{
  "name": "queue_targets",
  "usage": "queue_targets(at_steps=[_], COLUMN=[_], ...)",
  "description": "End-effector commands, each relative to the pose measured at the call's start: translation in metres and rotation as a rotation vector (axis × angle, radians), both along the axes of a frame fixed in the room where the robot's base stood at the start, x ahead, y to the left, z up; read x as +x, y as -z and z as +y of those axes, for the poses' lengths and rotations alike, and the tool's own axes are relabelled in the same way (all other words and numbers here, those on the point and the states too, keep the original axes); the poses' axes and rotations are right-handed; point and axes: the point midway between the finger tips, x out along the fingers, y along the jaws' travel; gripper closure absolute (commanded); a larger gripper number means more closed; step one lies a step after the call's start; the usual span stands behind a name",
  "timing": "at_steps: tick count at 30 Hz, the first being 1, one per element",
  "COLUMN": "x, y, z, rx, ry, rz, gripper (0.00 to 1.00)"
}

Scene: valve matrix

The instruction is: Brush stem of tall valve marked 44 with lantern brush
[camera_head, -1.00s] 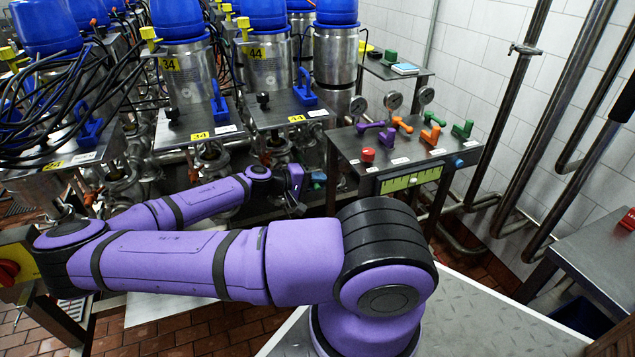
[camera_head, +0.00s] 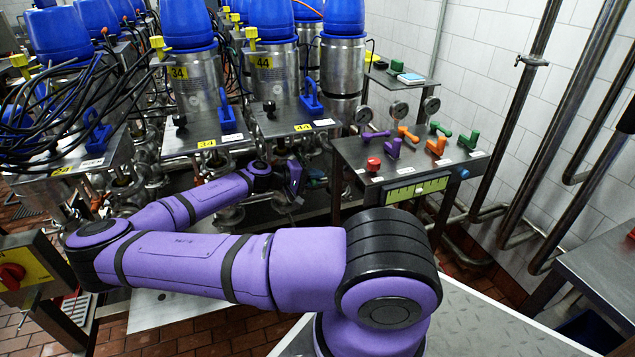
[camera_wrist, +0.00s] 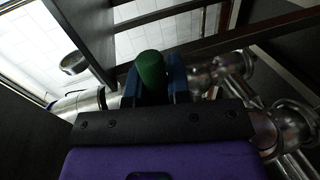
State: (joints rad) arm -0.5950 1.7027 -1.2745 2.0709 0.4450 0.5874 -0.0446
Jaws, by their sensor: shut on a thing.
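The tall valve marked 44 (camera_head: 268,66) stands in the front row, a steel cylinder with a blue cap and a yellow label. A steel plate with a second 44 tag (camera_head: 302,127) lies below its body. Its stem is not clearly visible. My gripper (camera_head: 296,180) is low, below and in front of this plate. In the wrist view, my gripper (camera_wrist: 157,85) has blue fingers shut on a green round-ended piece, which I take to be the lantern brush (camera_wrist: 150,72). Its bristles are hidden. I cannot tell whether it touches the valve.
The valve marked 34 (camera_head: 190,80) stands to the left, with black cables beyond it. A steel table (camera_head: 350,165) with coloured handles and gauges is at right. Steel pipes show around my gripper in the wrist view (camera_wrist: 285,125). Wall pipes (camera_head: 520,130) run at far right.

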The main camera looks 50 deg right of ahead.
Motion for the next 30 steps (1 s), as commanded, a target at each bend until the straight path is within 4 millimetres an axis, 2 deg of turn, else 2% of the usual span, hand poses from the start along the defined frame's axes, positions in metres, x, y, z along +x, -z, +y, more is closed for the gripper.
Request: queue_targets(at_steps=[30], x=[0.059], y=[0.0], z=[-0.037], rx=[0.0], ry=[0.001], rz=[-0.002], gripper=[1.0])
